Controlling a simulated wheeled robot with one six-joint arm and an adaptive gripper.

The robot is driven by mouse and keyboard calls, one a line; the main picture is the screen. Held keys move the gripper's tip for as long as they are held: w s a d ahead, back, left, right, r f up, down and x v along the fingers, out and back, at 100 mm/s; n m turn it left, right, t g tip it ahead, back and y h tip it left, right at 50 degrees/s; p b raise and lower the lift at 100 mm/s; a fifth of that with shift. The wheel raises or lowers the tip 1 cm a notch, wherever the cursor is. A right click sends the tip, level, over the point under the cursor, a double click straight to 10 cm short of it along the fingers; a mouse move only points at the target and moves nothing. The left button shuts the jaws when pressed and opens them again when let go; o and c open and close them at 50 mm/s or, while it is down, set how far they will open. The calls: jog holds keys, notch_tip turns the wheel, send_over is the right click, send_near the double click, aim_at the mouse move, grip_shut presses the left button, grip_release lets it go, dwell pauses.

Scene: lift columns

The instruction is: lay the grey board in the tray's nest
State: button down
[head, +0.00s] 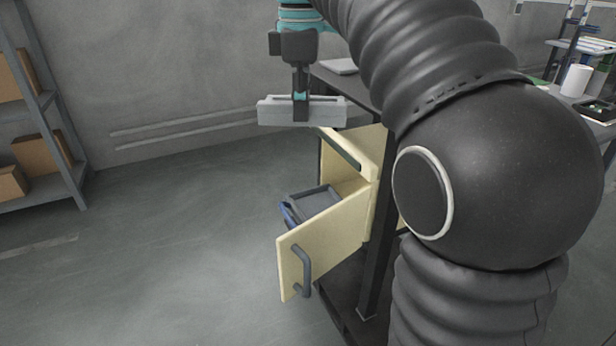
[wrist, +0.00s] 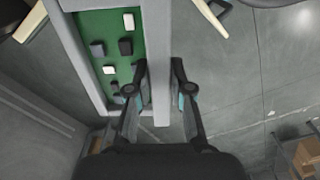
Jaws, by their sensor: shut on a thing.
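My gripper (head: 301,92) points down and is shut on a pale grey piece, which I take to be the grey board (head: 273,113). It hangs in the air, roughly level, above and beside the open drawer. In the wrist view my gripper (wrist: 160,78) pinches one long grey edge of the board (wrist: 160,25). Inside its grey rim is a green face with several dark and white blocks. A dark tray-like item (head: 597,112) with some green in it lies on the table at the far right. Its nest cannot be made out.
A cream drawer (head: 325,235) with a dark handle stands open below my gripper, with a dark grey box (head: 315,200) in it. A white cup (head: 576,80) stands on the right table. A shelf with cardboard boxes (head: 42,153) is at left. Floor at left is clear.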

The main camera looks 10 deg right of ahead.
jog(key=w+f+m+b, duration=0.1)
jog(key=w+f+m, duration=0.2)
jog(key=f+m, duration=0.35)
jog(key=w+f+m+b, duration=0.1)
jog(key=w+f+m, duration=0.15)
jog(key=f, duration=0.65)
jog(key=m+b, duration=0.1)
jog(key=m, duration=0.2)
send_near(309, 217)
notch_tip(309, 217, down, 4)
jog(key=b, duration=0.5)
jog(key=shift+b, duration=0.4)
jog(key=shift+r, duration=0.2)
jog(key=shift+f, duration=1.25)
jog(key=c, duration=1)
grip_release()
jog(key=shift+o, duration=0.4)
jog(key=o, duration=0.4)
jog(key=shift+o, duration=0.2)
